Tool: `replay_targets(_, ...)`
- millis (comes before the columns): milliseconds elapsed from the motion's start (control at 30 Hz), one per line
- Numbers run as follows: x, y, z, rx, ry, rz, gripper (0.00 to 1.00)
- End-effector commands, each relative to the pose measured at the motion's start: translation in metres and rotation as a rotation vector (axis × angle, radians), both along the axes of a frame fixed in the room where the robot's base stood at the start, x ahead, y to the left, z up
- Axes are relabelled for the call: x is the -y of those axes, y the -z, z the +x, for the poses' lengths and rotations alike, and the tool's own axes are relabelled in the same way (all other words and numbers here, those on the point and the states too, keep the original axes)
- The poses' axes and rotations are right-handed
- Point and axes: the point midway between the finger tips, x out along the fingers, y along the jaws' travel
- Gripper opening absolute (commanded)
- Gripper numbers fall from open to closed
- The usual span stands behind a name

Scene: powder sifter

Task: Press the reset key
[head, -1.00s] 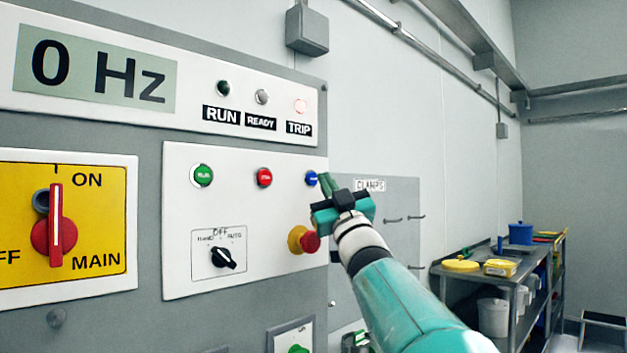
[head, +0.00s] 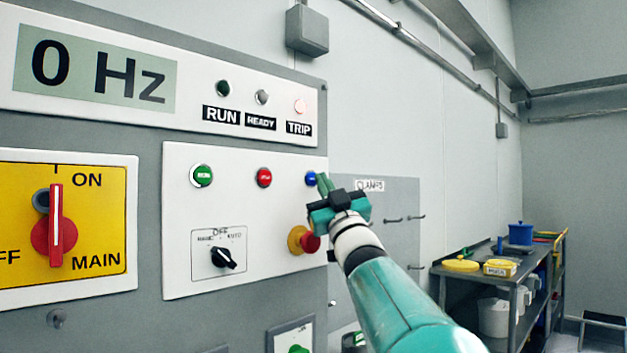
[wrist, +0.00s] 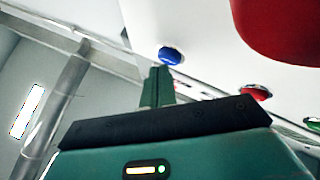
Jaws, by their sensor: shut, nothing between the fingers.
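The blue key (head: 311,178) sits at the right end of the button row on the white control panel (head: 275,215); I take it for the reset key, though its label is too small to read. It also shows in the wrist view (wrist: 171,56). My gripper (head: 323,183) is shut and empty, with its fingertips right beside the blue key. In the wrist view my fingertips (wrist: 159,72) point at the key's lower edge. I cannot tell whether they touch it.
A green button (head: 202,175) and a red button (head: 264,177) share the row. A red mushroom button (head: 308,242) on a yellow base stands out just below my gripper. A black selector (head: 224,257) and the red main switch (head: 54,227) are further left.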

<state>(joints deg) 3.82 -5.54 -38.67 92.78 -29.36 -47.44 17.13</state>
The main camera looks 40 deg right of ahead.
Motion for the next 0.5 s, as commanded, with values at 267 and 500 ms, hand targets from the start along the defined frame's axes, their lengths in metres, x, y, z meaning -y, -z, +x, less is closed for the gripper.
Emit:
replay_targets(267,-0.0003,-0.0002,0.0032,0.0,0.0,0.0,0.0)
replay_targets(500,-0.0004,-0.0003,0.0057,0.0,0.0,0.0,0.0)
